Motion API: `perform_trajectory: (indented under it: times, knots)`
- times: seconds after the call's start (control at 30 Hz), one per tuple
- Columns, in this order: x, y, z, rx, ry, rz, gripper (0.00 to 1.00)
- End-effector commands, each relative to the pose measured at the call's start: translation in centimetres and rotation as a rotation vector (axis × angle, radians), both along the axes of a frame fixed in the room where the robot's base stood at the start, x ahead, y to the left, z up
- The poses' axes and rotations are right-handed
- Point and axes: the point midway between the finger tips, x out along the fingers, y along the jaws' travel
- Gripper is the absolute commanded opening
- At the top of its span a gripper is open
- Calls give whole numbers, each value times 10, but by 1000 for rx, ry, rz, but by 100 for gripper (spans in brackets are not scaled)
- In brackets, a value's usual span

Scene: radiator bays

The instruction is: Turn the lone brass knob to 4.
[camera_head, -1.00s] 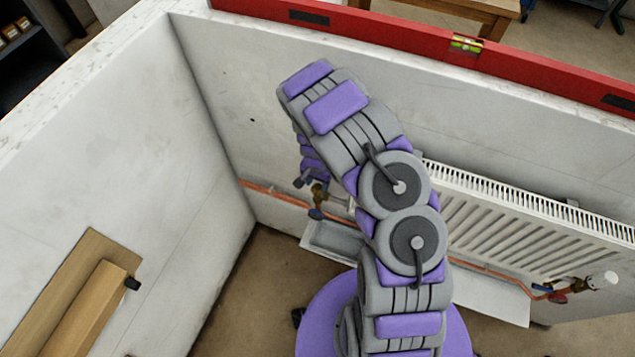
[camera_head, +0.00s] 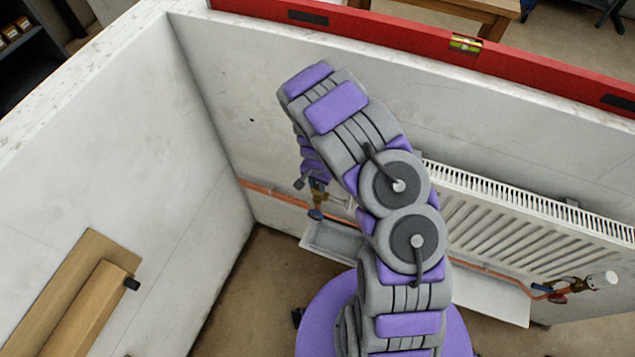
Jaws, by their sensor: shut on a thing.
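The brass knob (camera_head: 318,198) is at the left end of the radiator, on the valve by the copper pipe near the wall corner. It is small and partly covered by my gripper. My gripper (camera_head: 312,183) hangs down from the arm's far end and is shut on the brass knob. The knob's numbers and pointer are too small to read from here. A blue part (camera_head: 316,214) shows just below the knob.
The white radiator (camera_head: 530,225) runs right along the wall, with a white-capped valve (camera_head: 605,280) at its right end. A pale tray (camera_head: 335,238) lies below. A red spirit level (camera_head: 400,22) rests on the wall top. Wooden boards (camera_head: 85,300) lean at left.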

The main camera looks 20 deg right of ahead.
Motion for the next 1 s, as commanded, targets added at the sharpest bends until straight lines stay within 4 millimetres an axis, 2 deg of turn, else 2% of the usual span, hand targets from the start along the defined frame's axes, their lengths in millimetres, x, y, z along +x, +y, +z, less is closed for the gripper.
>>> perform_trajectory:
  times: [0.23,0.43,1.0]
  knots:
    - [0,1,0,1,-1,23,0]
    - [1,1,0,2,-1,109,0]
    - [0,1,0,2,-1,592,0]
